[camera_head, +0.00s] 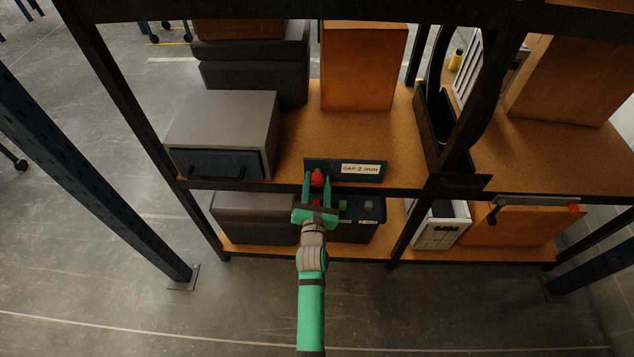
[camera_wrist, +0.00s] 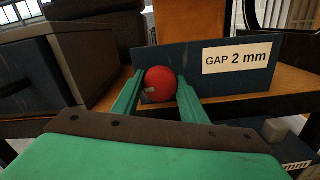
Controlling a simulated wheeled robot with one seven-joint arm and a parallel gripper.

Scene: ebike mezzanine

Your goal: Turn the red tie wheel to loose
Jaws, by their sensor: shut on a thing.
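The red tie wheel (camera_head: 318,178) is a small round red knob on the front of a dark blue panel (camera_head: 345,163) at the shelf's front edge. A white label on the panel reads "GAP 2 mm". My gripper (camera_head: 317,185) reaches up from the front, its two green fingers on either side of the wheel. In the wrist view the wheel (camera_wrist: 160,83) sits between the fingertips of my gripper (camera_wrist: 156,92), and the jaws are shut on it. A small pale mark shows low on the wheel's left side. No loose or tight marking is readable.
A grey box with a dark drawer front (camera_head: 220,163) stands left on the same orange shelf (camera_head: 300,140). Dark uprights flank the bay. Below are a dark bin (camera_head: 355,230) and a white crate (camera_head: 440,225). The floor in front is clear.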

